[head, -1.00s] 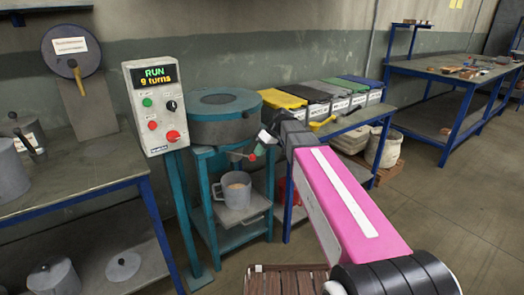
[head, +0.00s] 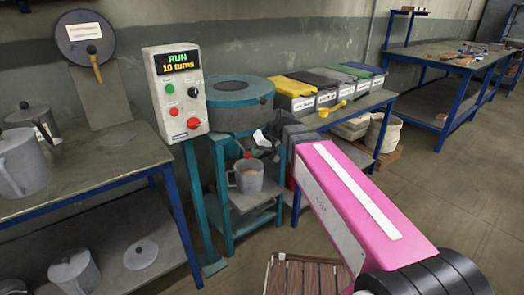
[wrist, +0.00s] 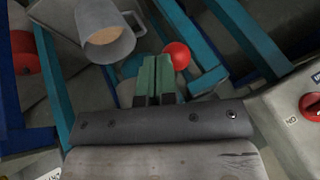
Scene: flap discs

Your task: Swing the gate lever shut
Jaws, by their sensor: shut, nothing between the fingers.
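The gate lever's red ball knob (head: 247,155) is under the front of the round teal-and-grey machine (head: 240,105), above the grey mug (head: 246,178). In the wrist view the red knob (wrist: 179,55) is just right of my green fingertips; I cannot tell whether they touch. My gripper (wrist: 155,62) is shut and empty, its two fingers side by side. In the head view my gripper is mostly hidden by the dark wrist of my pink arm. The mug, with tan contents, stands on a small shelf and also shows in the wrist view (wrist: 108,40).
The control box (head: 176,92) left of the machine reads "RUN 10 turns". A left bench (head: 85,185) holds grey pots. Lidded bins (head: 305,92) stand on a table to the right. A slatted wooden crate (head: 305,278) is on the floor in front.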

